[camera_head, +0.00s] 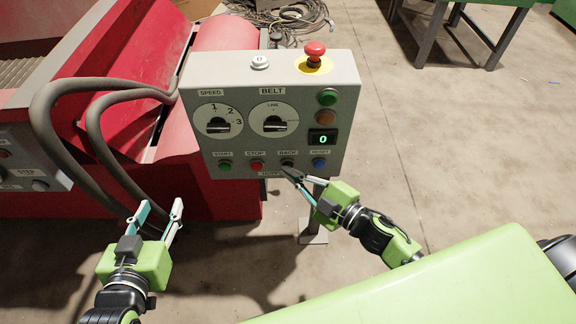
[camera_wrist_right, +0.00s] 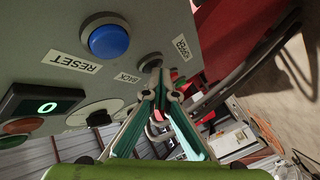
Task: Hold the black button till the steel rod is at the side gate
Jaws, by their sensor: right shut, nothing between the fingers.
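The black button (camera_head: 288,162), labelled BACK, is in the bottom row of the grey control panel (camera_head: 345,75). My right gripper (camera_head: 290,173) is shut and empty, with its fingertips at this button. In the right wrist view, the fingertips (camera_wrist_right: 163,78) meet right by the black button (camera_wrist_right: 150,62) and partly cover it; I cannot tell whether it is pressed in. My left gripper (camera_head: 160,208) is open and empty, low on the left in front of the red machine. I cannot make out the steel rod or the side gate in either view.
The red STOP button (camera_head: 256,166) and blue RESET button (camera_head: 320,163) flank the black one. A red emergency knob (camera_head: 314,52) tops the panel. Thick hoses (camera_head: 95,125) hang by the red machine (camera_head: 215,55). The display (camera_head: 323,139) reads 0.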

